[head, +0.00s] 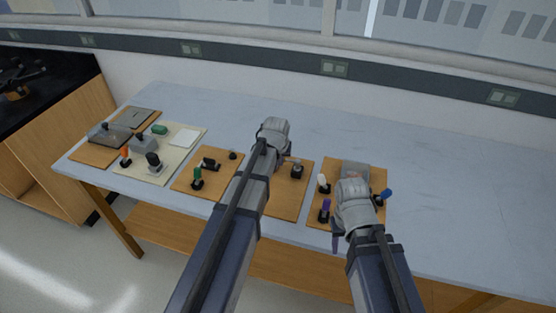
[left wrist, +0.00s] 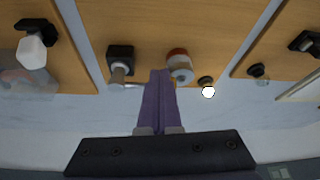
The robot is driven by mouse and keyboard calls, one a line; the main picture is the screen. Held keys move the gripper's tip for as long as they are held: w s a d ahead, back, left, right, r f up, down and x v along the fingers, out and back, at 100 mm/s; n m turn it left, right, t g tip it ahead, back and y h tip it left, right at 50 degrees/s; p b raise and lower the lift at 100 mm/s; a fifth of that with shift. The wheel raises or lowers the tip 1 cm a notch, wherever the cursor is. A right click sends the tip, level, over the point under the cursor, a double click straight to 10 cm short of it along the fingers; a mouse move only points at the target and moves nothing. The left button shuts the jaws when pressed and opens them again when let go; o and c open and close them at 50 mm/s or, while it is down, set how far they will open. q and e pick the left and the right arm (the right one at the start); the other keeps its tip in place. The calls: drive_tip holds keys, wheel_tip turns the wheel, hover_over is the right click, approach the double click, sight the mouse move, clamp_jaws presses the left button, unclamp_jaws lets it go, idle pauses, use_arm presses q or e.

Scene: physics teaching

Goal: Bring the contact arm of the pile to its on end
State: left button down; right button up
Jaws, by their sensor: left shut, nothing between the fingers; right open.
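The pile seems to be the grey cylinder with a red-brown band (left wrist: 180,66) on the middle wooden board (head: 285,203). In the left wrist view, a black block with a grey post (left wrist: 119,55) stands left of it. A short silvery arm (left wrist: 130,86), likely the contact arm, reaches from the post toward the fingers. My left gripper (left wrist: 158,73) is shut and empty, its purple fingers between post and cylinder; contact cannot be told. The head view shows the black block (head: 297,172), but my left arm hides the cylinder.
The right board (head: 349,164) carries white, purple and blue handles close to my right gripper. Another board (head: 186,184) with switches lies left of my left arm. Several boards fill the table's left end; its right side and back are clear.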

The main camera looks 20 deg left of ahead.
use_arm(q)
drive_tip(key=shift+s, duration=0.25)
drive_tip(key=shift+s, duration=0.55)
drive_tip(key=s, duration=0.2)
drive_tip(key=shift+s, duration=0.3)
drive_tip(key=p+v, duration=0.9)
drive_tip(key=v, duration=0.1)
drive_tip(key=shift+a, duration=0.3)
drive_tip(key=s+d+f+m+g+b, duration=0.1)
drive_tip(key=s+d+f+m+g, duration=0.1)
drive_tip(key=s+d, duration=0.4)
drive_tip(key=s+d+f+m+g+b, duration=0.2)
drive_tip(key=s+d, duration=0.5)
drive_tip(key=s, duration=0.5)
drive_tip(key=shift+d+f+m+g+y, duration=0.2)
drive_tip(key=shift+f+m+g+y, duration=0.2)
drive_tip(key=shift+f+m, duration=0.3)
